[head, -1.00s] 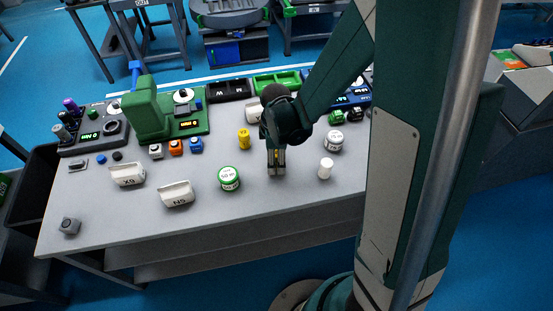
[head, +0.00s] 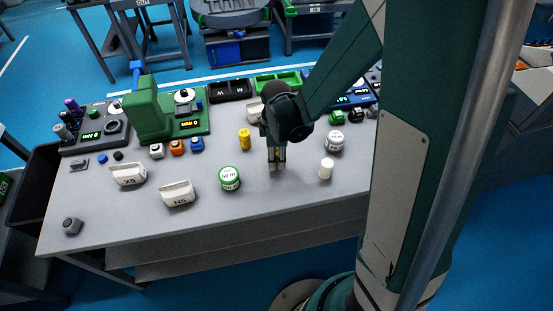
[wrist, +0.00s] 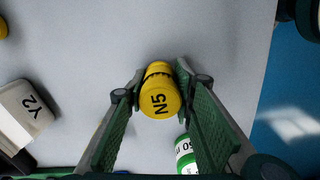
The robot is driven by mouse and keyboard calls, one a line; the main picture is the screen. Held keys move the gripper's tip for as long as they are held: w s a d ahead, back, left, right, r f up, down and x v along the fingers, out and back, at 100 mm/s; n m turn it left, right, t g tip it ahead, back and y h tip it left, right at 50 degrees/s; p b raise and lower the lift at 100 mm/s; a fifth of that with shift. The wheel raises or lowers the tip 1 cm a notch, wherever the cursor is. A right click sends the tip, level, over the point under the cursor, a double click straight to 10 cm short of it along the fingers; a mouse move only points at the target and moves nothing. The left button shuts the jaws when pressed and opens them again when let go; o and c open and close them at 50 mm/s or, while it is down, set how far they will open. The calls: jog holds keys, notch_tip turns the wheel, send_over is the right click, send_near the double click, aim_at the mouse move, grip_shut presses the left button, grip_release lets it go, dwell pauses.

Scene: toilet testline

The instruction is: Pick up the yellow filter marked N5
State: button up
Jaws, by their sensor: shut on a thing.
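The yellow filter marked N5 (wrist: 160,97) is between the two green fingers of my gripper (wrist: 159,80) in the wrist view, its label facing the camera. The fingers are shut on it from both sides. In the head view my gripper (head: 277,165) points down over the middle of the grey table, with the filter mostly hidden between the fingers. Whether it touches the table cannot be told. A second yellow filter (head: 245,139) stands on the table to the left of my gripper.
A green-lidded jar (head: 230,178), a white jar (head: 335,141) and a white cylinder (head: 326,169) stand close around. White holders marked N5 (head: 178,194) and X5 (head: 129,175) lie at the left. A green press (head: 150,110) stands behind.

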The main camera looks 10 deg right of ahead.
jog(key=shift+r+p, duration=0.75)
jog(key=shift+r, duration=3.65)
jog(key=shift+a, duration=0.15)
